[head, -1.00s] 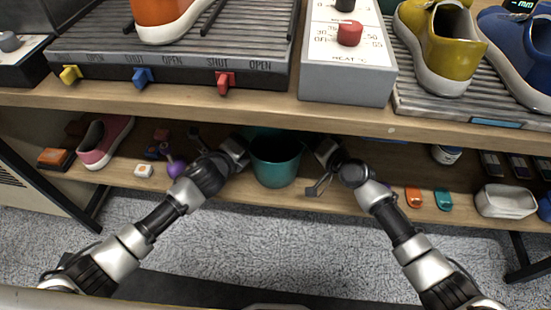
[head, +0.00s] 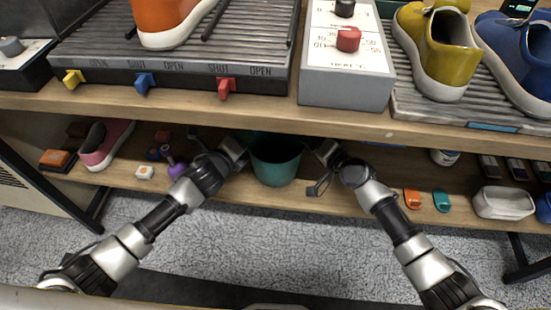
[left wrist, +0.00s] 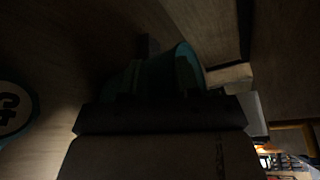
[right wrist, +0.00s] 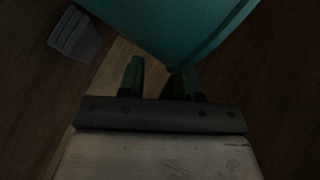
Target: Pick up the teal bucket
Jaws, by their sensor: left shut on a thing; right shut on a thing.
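The teal bucket (head: 275,163) is upright on the lower wooden shelf, under the upper bench. My left gripper (head: 243,143) is at its left rim, and my right gripper (head: 318,148) is at its right side. In the left wrist view the bucket (left wrist: 160,72) lies between the dark fingers, and the left gripper is shut on it. In the right wrist view the bucket's wall (right wrist: 180,28) fills the top, and the right gripper (right wrist: 160,80) is shut on its edge. That view is dark, so the exact contact is hard to see.
The upper bench edge (head: 200,111) overhangs the bucket closely. A purple brush (head: 178,169) and a pink sneaker (head: 103,143) are left on the lower shelf. Orange (head: 412,199) and teal (head: 441,200) small items and a white tray (head: 503,203) are to the right.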

